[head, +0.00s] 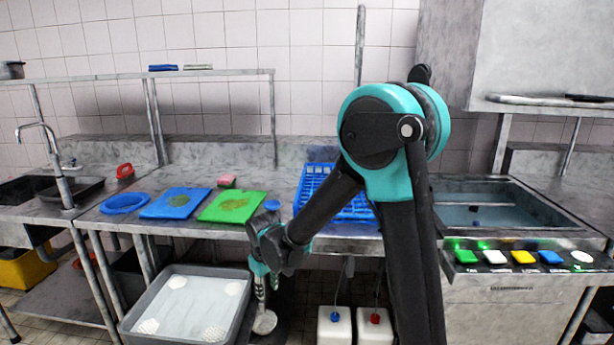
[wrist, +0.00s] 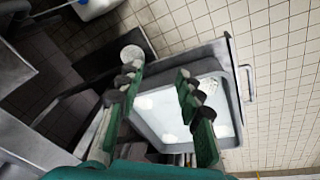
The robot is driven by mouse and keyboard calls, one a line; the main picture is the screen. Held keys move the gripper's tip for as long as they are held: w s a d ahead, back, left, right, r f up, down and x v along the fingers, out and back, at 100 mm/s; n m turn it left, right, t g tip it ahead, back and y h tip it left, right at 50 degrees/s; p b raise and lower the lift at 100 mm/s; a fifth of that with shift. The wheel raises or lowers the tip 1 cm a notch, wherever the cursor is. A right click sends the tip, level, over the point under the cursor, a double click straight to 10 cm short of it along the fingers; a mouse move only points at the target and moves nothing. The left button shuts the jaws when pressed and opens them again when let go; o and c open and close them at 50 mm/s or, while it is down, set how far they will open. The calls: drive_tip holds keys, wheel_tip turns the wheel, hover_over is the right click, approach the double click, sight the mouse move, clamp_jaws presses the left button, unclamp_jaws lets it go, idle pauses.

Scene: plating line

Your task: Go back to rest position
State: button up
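My gripper (head: 266,298) hangs low in front of the counter in the head view, pointing down beside the grey tub. In the wrist view its two green-and-grey fingers (wrist: 160,80) stand apart with nothing between them. The gripper is open and empty. My arm folds down from a raised elbow at the right of centre and hides part of the counter and the blue rack.
A grey tub (head: 134,324) with several whitish pieces stands low at left; it also shows in the wrist view (wrist: 228,62). The counter holds a blue rack (head: 312,186), green board (head: 233,207) and blue board (head: 175,203). A sink basin (head: 480,215) and coloured buttons (head: 523,257) are right.

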drive_tip(key=s+d+r+m+t, duration=0.1)
drive_tip(key=s+d+r+m, duration=0.15)
drive_tip(key=d, duration=0.75)
drive_tip(key=s+d+r+m, duration=0.1)
drive_tip(key=s+d+m, duration=0.2)
drive_tip(key=d, duration=0.7)
drive_tip(key=s+d+f+m, duration=0.2)
drive_tip(key=s+d+m, duration=0.2)
drive_tip(key=s+d, duration=0.5)
drive_tip(key=shift+s+d+t+h, duration=0.3)
drive_tip(key=shift+d+t, duration=0.1)
drive_tip(key=shift+d, duration=0.7)
drive_tip(key=shift+a, duration=0.15)
